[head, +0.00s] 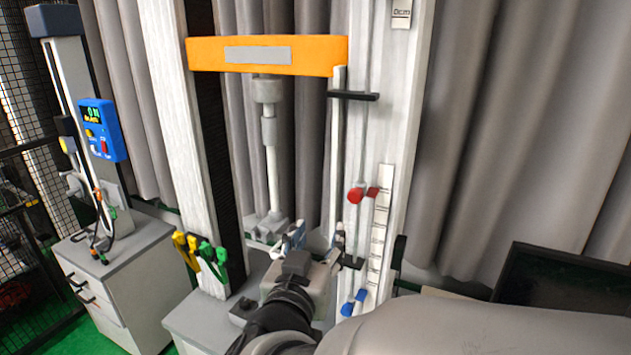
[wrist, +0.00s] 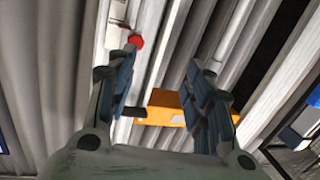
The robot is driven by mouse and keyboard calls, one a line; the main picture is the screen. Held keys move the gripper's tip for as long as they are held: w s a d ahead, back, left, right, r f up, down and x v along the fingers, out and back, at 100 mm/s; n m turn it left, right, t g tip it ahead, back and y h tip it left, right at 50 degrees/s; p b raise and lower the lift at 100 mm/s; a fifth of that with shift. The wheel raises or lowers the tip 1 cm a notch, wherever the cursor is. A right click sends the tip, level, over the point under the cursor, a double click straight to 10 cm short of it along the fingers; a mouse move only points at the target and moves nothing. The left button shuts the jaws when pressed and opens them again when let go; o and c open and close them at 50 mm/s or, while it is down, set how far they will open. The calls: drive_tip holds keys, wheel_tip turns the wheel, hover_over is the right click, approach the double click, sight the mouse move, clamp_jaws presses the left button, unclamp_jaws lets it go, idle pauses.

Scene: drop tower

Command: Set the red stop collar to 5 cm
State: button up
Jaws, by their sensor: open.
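The red stop collar (head: 356,195) sits on a thin vertical rod on the right column in the head view, with a red part reaching to the white scale strip (head: 380,225). The scale's figures are too small to read. The collar also shows in the wrist view (wrist: 136,41), near the tip of the left finger. My gripper (head: 317,238) is open and empty, its blue-padded fingers apart, lower and to the left of the collar in the head view. In the wrist view my gripper (wrist: 163,80) shows a clear gap between its fingers. The collar appears apart from both fingers.
An orange crosshead (head: 267,56) spans the columns above. A blue collar (head: 354,302) sits low on the rod side. Yellow and green clamps (head: 203,258) are at the left column's base. A blue control box (head: 102,130) stands far left, and a dark screen (head: 555,300) at right.

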sight(354, 198)
drive_tip(key=w+d+h, duration=0.1)
drive_tip(key=w+d, duration=0.2)
drive_tip(key=w, duration=0.1)
drive_tip(key=w+d+b, duration=0.1)
drive_tip(key=w+d, duration=0.2)
drive_tip(key=w, duration=0.2)
drive_tip(key=w+d+h+b, duration=0.1)
drive_tip(key=w+d, duration=0.2)
drive_tip(key=w, duration=0.2)
drive_tip(key=shift+d+r+m+h, duration=0.1)
drive_tip(key=shift+r+m+h, duration=0.15)
drive_tip(key=shift+m+h, duration=0.05)
drive_tip(key=shift+s, duration=0.1)
drive_tip(key=shift+c, duration=0.4)
clamp_jaws()
